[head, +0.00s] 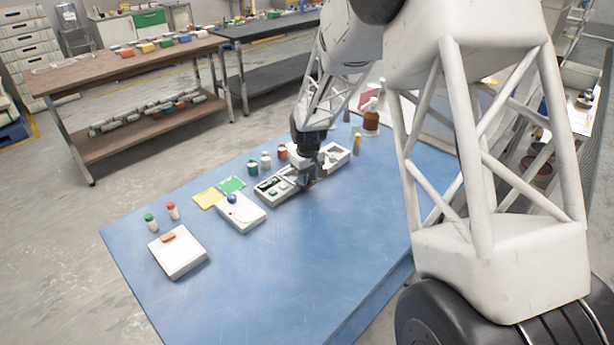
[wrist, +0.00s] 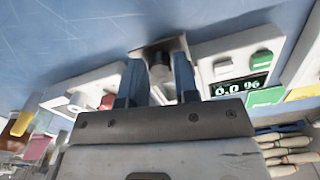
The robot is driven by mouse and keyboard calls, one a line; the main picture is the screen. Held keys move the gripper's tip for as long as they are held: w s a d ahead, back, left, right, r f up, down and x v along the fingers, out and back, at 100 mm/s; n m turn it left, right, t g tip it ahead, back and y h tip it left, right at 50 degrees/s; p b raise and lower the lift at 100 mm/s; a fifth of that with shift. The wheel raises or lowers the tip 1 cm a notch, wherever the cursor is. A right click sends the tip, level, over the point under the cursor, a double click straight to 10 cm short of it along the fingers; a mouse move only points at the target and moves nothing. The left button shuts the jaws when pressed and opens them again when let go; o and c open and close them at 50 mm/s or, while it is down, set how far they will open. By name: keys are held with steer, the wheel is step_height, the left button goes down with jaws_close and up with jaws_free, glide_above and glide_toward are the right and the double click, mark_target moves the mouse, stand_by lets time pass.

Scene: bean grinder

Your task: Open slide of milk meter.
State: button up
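My gripper (head: 306,172) is low over the row of white devices on the blue table. In the wrist view its two blue-grey fingers (wrist: 158,62) are apart, one on each side of a dark grey cylindrical knob (wrist: 160,74). The knob stands by a metal plate (wrist: 152,47) on a white device, probably the milk meter. I cannot tell whether the fingers touch the knob. In the head view my gripper hides the knob and plate.
Small bottles (head: 266,160) stand behind. A white device with a blue knob (head: 242,213) and a white box (head: 178,253) lie left. The table's front (head: 300,260) is clear.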

steer(key=o, duration=0.3)
steer(key=shift+r, duration=3.9)
steer(key=shift+r, duration=0.1)
